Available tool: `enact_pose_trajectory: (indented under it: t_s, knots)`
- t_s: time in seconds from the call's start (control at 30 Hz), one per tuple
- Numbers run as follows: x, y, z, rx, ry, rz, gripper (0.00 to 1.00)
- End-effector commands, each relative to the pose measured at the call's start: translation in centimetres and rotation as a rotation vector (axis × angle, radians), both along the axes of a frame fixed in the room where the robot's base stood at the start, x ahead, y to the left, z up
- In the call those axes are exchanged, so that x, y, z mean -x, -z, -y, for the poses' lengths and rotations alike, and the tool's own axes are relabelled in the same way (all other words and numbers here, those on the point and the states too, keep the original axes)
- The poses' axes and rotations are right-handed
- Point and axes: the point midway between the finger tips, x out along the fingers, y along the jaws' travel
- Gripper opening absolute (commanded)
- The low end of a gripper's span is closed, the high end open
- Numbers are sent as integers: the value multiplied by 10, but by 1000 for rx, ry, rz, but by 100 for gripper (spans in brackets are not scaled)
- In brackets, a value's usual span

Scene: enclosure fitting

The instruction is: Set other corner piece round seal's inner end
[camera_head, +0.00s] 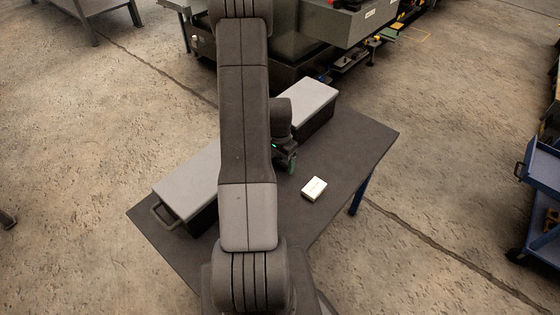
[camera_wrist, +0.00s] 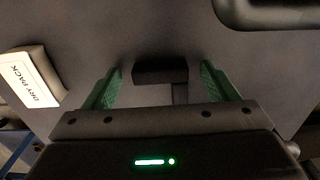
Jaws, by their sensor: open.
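My gripper (camera_head: 291,167) is over the dark table, right of my arm's large link in the head view. In the wrist view its two green fingers (camera_wrist: 161,69) stand wide apart. A dark block-like piece (camera_wrist: 160,72) lies between the fingertips, with a gap on each side. A narrower dark part (camera_wrist: 180,93) runs from its right end toward the gripper body, giving an L-like outline. It may be a corner piece, but I cannot tell for sure. I cannot make out the seal or its inner end. My arm hides part of the table in the head view.
The table (camera_head: 355,150) holds a grey-lidded case (camera_head: 185,185) at left and another grey-lidded box (camera_head: 308,97) at the back. A small white pack (camera_head: 314,189), marked DRY PACK in the wrist view (camera_wrist: 30,83), lies right of my gripper. The table's right end is clear.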

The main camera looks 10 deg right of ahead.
Motion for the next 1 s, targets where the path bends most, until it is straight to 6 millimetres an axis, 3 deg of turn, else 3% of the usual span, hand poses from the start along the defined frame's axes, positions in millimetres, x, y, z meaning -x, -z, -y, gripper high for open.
enact_pose_trajectory:
  t_s: [0.27, 0.5, 0.6, 1.0]
  knots:
    - [0, 4, 0, 0, 0, 0, 80]
    - [0, 4, 0, 0, 0, 0, 37]
    - [0, 4, 0, 0, 0, 0, 29]
    - [1, -5, 5, 0, -2, 3, 28]
